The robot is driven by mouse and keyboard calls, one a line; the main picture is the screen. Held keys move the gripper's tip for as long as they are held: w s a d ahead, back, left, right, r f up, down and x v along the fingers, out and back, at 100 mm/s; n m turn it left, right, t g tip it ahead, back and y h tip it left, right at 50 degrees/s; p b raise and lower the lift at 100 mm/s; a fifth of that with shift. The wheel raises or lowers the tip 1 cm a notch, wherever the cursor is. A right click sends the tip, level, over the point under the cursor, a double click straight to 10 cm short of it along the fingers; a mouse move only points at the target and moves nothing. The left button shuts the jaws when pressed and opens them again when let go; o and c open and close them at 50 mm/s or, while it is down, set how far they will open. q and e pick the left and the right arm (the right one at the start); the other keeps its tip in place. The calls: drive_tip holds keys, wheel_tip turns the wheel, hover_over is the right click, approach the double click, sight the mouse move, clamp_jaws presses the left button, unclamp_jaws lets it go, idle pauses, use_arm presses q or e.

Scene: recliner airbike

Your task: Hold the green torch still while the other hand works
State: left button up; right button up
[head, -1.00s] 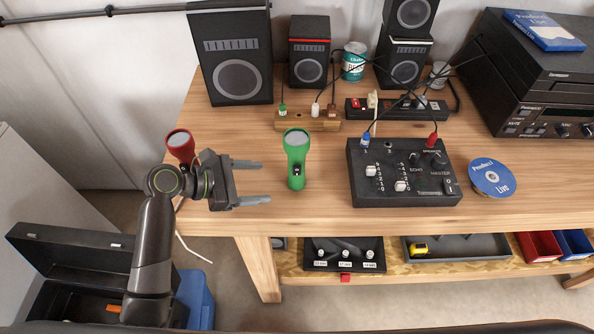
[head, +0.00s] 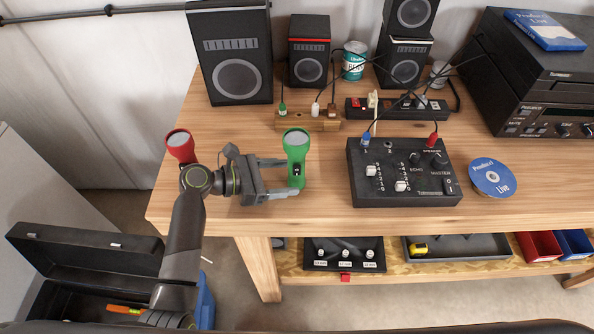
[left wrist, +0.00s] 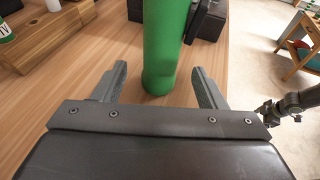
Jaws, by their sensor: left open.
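The green torch (head: 297,150) stands upright on the wooden workbench, left of the black mixer, with its lens end up. My left gripper (head: 285,177) is open at the torch's lower body, its fingers reaching in from the left. In the left wrist view the green torch (left wrist: 165,50) rises between the two spread fingers (left wrist: 158,88), with a gap visible on each side. My right gripper is not seen in the head view.
A red torch (head: 180,146) stands behind my left wrist at the bench's left edge. The black mixer (head: 405,172) is right of the green torch, and a wooden block with plugs (head: 290,122) is behind it. A disc (head: 493,178) lies farther right.

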use_arm(q)
drive_tip(key=shift+x, duration=1.35)
drive_tip(key=c, duration=0.9)
